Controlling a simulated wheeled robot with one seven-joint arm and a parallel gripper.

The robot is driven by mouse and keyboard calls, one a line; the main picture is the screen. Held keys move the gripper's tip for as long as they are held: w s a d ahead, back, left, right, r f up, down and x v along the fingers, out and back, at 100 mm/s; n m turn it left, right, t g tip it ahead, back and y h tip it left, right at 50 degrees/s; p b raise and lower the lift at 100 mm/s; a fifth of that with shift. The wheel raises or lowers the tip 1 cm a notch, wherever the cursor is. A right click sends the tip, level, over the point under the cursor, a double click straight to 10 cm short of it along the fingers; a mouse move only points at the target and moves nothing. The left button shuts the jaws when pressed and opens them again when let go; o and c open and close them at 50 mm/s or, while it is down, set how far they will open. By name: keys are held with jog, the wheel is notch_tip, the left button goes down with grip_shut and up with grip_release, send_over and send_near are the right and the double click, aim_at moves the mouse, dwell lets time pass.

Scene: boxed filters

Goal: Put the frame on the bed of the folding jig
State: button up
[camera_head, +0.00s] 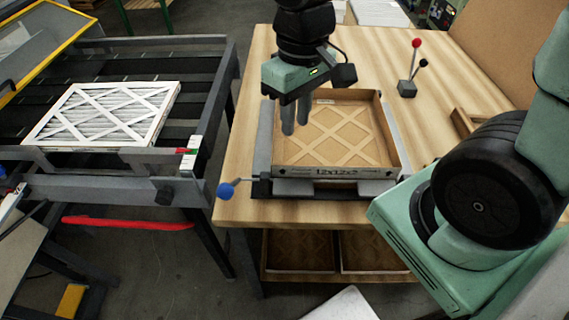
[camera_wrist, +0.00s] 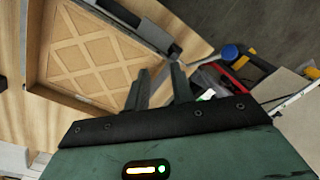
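The frame (camera_head: 338,172) is a tan cardboard tray with a lattice bottom, raised walls and "12x12x2" printed on its front wall. It lies on the folding jig (camera_head: 263,150), between the jig's grey side piece and front blocks; most of the bed is hidden beneath it. My gripper (camera_head: 296,128) points down over the frame's left part, fingers apart. The wrist view also shows the frame (camera_wrist: 90,50), with my gripper (camera_wrist: 160,82) by one corner. The fingers look open with nothing held between them; whether they touch the frame is unclear.
A blue-knobbed lever (camera_head: 226,190) sticks out at the jig's front left. A small block with red and black knobs (camera_head: 407,88) stands on the wooden table. A white pleated filter (camera_head: 105,115) lies on the conveyor at left. More cardboard frames (camera_head: 300,250) sit on the shelf below.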

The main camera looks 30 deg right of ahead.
jog(key=s+a+n, duration=0.4)
jog(key=s+a, duration=0.3)
jog(key=s, duration=0.2)
jog(key=shift+s+a+r+n, duration=0.25)
jog(key=shift+a+r+n, duration=0.05)
jog(key=shift+a+r, duration=0.1)
notch_tip(320, 180, down, 9)
jog(key=b, duration=0.8)
jog(key=shift+r, duration=0.15)
